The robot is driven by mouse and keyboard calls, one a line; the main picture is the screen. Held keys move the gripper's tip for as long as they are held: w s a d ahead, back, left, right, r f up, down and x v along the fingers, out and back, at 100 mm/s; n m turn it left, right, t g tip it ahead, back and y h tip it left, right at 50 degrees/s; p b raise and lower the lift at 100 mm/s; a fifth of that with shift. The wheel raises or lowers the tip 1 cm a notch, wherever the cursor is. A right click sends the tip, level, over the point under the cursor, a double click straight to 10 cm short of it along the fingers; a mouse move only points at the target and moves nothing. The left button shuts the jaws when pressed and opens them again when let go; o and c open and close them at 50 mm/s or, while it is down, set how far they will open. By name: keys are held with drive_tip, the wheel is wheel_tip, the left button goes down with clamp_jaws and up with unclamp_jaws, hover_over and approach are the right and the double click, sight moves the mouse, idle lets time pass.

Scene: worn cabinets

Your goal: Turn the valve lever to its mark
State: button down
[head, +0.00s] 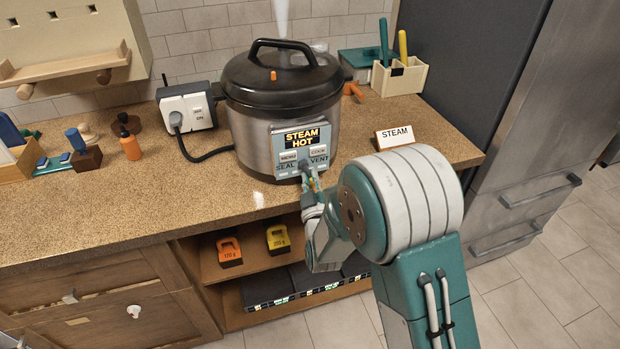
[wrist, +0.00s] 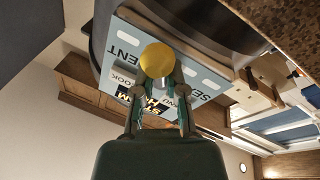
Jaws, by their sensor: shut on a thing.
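The steam cooker (head: 285,105) stands on the counter with a black lid and a front panel reading STEAM HOT, SEAL at left and VENT at right. My gripper (head: 309,183) is at the lower middle of this panel. In the wrist view the panel (wrist: 204,84) appears upside down, and my gripper (wrist: 160,82) is shut on the valve lever, whose round yellow knob (wrist: 157,59) shows between the fingertips. The lever's exact angle is hard to tell, as my fingers and arm partly cover it in the head view.
White vapour (head: 282,14) rises behind the lid. A STEAM card (head: 394,137) stands right of the cooker, with a tool caddy (head: 402,80) behind it. A plugged outlet box (head: 187,106) and an orange bottle (head: 130,146) are at left.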

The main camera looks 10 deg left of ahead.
drive_tip(key=shift+s+f, duration=0.1)
drive_tip(key=shift+f, duration=0.1)
drive_tip(key=c, duration=0.7)
unclamp_jaws()
drive_tip(key=shift+a, duration=0.15)
drive_tip(key=shift+r, duration=0.1)
drive_tip(key=v, duration=1.2)
